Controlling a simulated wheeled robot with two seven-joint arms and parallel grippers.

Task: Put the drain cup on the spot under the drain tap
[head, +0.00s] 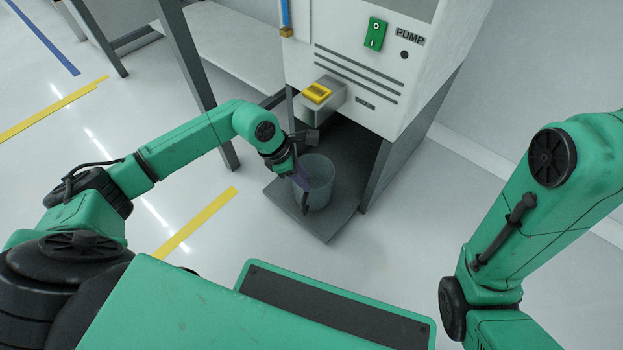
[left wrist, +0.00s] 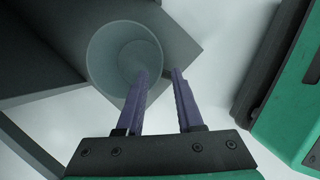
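The drain cup (head: 319,178) is a grey, see-through, open-topped cup standing upright on the dark base plate below the drain tap. The drain tap (head: 317,93) has a yellow handle on a grey block on the machine's front. My left gripper (head: 302,182) is at the cup's left side in the head view. In the left wrist view, its two purple fingers (left wrist: 160,72) are apart. One finger overlaps the cup (left wrist: 122,48) and the other is outside its rim; I cannot tell whether they touch it. No marked spot shows. My right gripper is out of view.
The white machine (head: 345,45) has a green switch (head: 375,33) and a PUMP label. The dark base plate (head: 325,228) juts out below it, beside a grey leg (head: 385,170). Yellow tape (head: 195,222) marks the floor at left. Open floor lies in front.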

